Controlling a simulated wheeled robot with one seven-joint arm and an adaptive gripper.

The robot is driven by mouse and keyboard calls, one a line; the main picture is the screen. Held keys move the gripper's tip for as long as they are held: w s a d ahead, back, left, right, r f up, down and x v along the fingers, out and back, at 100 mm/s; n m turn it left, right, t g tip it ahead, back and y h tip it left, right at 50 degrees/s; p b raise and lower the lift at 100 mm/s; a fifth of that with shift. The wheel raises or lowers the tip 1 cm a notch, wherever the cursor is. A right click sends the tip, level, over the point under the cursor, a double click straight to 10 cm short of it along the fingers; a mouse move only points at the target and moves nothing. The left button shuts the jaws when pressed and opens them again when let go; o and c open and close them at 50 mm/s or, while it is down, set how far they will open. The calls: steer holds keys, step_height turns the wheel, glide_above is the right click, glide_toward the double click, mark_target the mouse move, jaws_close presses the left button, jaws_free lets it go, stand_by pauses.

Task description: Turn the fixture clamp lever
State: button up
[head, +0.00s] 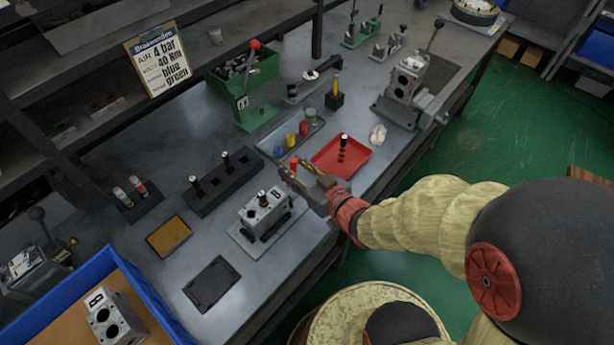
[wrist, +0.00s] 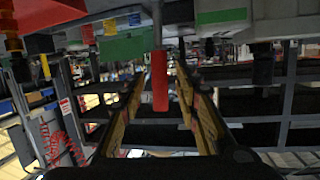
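My gripper (head: 296,171) is above the bench, to the upper right of a fixture (head: 270,236) that holds a grey valve block (head: 262,212). A red handle (head: 293,162) shows at the fingertips in the head view. In the wrist view the red handle (wrist: 159,82) is on a thin grey rod and appears between the two open fingers (wrist: 158,88). I see a gap on both sides of it, with no clear contact. My gripper hides the lower part of the lever in the head view, so its joint to the fixture cannot be seen.
A tray of coloured parts (head: 279,141) and a black rack (head: 214,190) stand nearby. A green press (head: 247,112) and another block fixture (head: 385,107) stand farther back. The front bench edge runs below my arm.

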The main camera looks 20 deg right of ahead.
steer(key=v, duration=0.7)
steer(key=shift+s, duration=0.3)
